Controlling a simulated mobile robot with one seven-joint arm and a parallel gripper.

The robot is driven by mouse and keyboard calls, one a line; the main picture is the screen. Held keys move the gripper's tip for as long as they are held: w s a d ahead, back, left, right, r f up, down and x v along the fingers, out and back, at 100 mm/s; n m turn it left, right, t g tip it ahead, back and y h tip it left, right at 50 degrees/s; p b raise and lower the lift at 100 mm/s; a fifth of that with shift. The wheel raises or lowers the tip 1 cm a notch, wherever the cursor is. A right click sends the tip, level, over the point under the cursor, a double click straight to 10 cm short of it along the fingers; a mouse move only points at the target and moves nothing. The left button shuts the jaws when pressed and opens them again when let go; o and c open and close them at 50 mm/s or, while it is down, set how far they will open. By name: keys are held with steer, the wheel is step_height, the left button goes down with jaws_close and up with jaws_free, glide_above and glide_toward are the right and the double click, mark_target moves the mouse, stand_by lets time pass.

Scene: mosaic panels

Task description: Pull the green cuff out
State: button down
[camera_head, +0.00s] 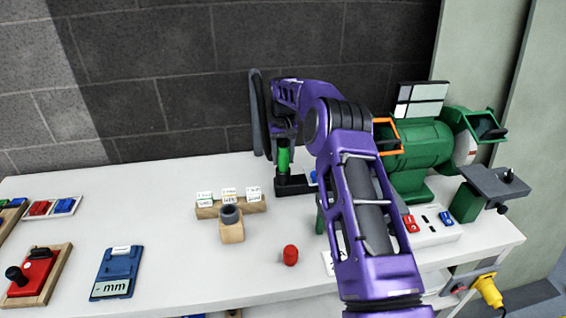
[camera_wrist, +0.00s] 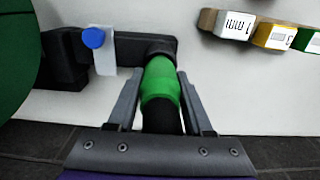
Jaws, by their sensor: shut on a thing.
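The green cuff (camera_wrist: 160,85) is a bright green sleeve around a dark upright post. In the wrist view it lies between the two grey fingers of my gripper (camera_wrist: 161,97), which are shut on it. Dark material shows above and below the green. In the head view the green cuff (camera_head: 283,157) stands over a black base (camera_head: 293,185) at the back of the table. My purple arm reaches to it from the front right, and the fingers are hard to make out there. A blue knob (camera_wrist: 93,38) sits on the base beside the post.
A green bench grinder (camera_head: 415,148) stands close on the right. A wooden block with labelled cubes (camera_head: 230,205), a wooden piece with a grey ring (camera_head: 231,225) and a red cylinder (camera_head: 290,255) stand in front. The white table (camera_head: 150,210) is clear at the left middle.

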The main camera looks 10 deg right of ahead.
mark_target(283, 146)
steer(key=shift+r, duration=2)
steer(key=shift+r, duration=3.05)
